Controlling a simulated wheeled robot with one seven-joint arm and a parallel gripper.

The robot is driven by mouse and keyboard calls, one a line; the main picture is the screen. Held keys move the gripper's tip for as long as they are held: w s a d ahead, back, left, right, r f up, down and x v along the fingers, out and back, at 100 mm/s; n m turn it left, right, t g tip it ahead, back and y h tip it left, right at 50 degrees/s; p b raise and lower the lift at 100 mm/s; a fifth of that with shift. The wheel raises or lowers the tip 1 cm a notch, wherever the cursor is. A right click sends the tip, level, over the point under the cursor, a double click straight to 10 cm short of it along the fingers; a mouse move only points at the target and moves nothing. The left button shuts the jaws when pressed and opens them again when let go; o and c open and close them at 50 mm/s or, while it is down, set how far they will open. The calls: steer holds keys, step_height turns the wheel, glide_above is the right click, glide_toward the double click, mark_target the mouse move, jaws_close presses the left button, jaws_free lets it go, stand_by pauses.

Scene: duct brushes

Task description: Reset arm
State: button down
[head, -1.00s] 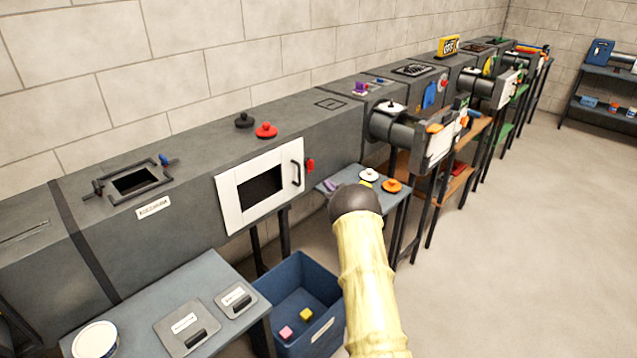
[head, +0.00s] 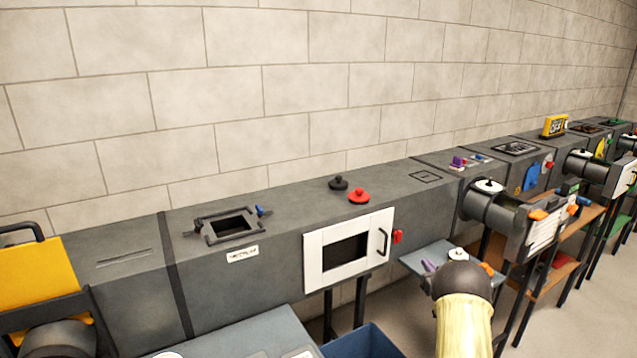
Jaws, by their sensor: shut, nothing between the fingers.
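My arm, in a pale yellow sleeve, rises from the bottom right of the head view and ends in a dark rounded part. My gripper's fingers do not show in this view; they are hidden beyond or below that dark end. The arm's end lies in front of a small grey side shelf (head: 424,256), which it partly covers.
A long grey duct (head: 100,262) runs along the block wall, with a white-framed opening (head: 312,262), a red knob (head: 359,196) and a black knob (head: 338,183) on top. A blue bin (head: 362,342) and grey table (head: 262,335) stand below. Open floor lies at right.

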steer(key=s+a+r+m+g+h, duration=0.35)
steer(key=s+a+r+g, duration=0.25)
steer(key=s+a, duration=0.45)
steer(key=s+a+f+n+g+y, duration=0.1)
steer(key=s+a+g, duration=0.3)
steer(key=s+a, duration=0.75)
steer(key=s+a+n+g+y, duration=0.15)
steer(key=s+a+g, duration=0.3)
steer(key=s, duration=1.45)
step_height(320, 180, up, 16)
steer(key=p, duration=1.6)
steer(key=shift+w+d+f+h, duration=0.15)
steer(key=shift+d+h, duration=0.15)
steer(key=shift+d, duration=0.15)
